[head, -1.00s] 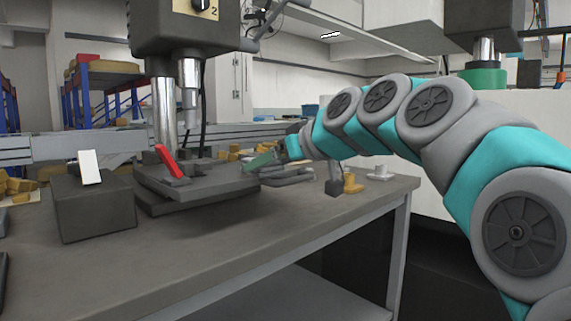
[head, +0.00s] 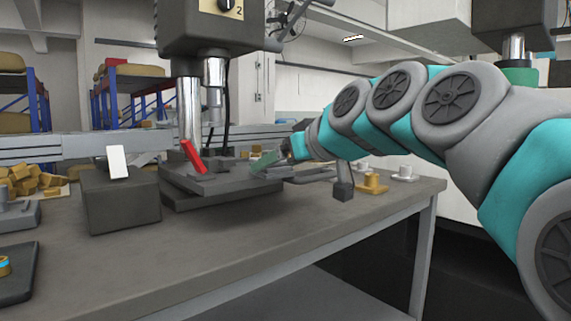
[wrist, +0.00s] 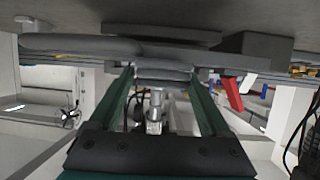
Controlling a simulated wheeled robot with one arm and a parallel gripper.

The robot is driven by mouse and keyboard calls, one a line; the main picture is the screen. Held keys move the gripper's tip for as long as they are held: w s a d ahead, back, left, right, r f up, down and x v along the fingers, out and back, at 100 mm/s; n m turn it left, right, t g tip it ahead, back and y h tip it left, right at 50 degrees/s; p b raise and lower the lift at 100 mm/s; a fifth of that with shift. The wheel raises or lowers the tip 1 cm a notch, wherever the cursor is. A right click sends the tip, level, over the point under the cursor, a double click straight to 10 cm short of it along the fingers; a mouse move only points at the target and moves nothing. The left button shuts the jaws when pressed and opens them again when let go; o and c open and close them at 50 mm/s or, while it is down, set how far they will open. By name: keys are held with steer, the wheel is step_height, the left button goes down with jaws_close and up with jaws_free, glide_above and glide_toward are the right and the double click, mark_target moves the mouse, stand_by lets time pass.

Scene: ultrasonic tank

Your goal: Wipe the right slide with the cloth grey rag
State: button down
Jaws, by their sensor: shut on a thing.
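My gripper (head: 268,160) reaches in from the right, low beside the dark press base (head: 225,190). Its two green fingers also show in the wrist view (wrist: 161,74), set apart with a grey, layered, cloth-like piece, seemingly the grey rag (wrist: 163,73), between their tips. The gripper is shut on it. In the head view the rag is too small or hidden to make out. A flat grey shape (head: 312,174) lies on the table right of the press base; I cannot tell what it is. I cannot clearly pick out the right slide.
A dark block (head: 122,200) stands left. A small lamp-like post (head: 343,185), a brass piece (head: 372,182) and a pale cup-like piece (head: 404,174) stand right.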

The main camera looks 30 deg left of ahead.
steer(key=shift+s+a+f, duration=0.1)
steer(key=shift+s+a, duration=0.25)
steer(key=shift+s, duration=0.5)
steer(key=shift+b, duration=0.4)
steer(key=w+d, duration=0.3)
steer(key=w, duration=0.5)
steer(key=w+d+p, duration=0.1)
steer(key=w+d, duration=0.3)
steer(key=w, duration=0.4)
steer(key=shift+w+r, duration=0.2)
steer(key=shift+w, duration=0.2)
stand_by(0.4)
step_height(320, 180, up, 6)
steer(key=p, duration=0.5)
stand_by(0.3)
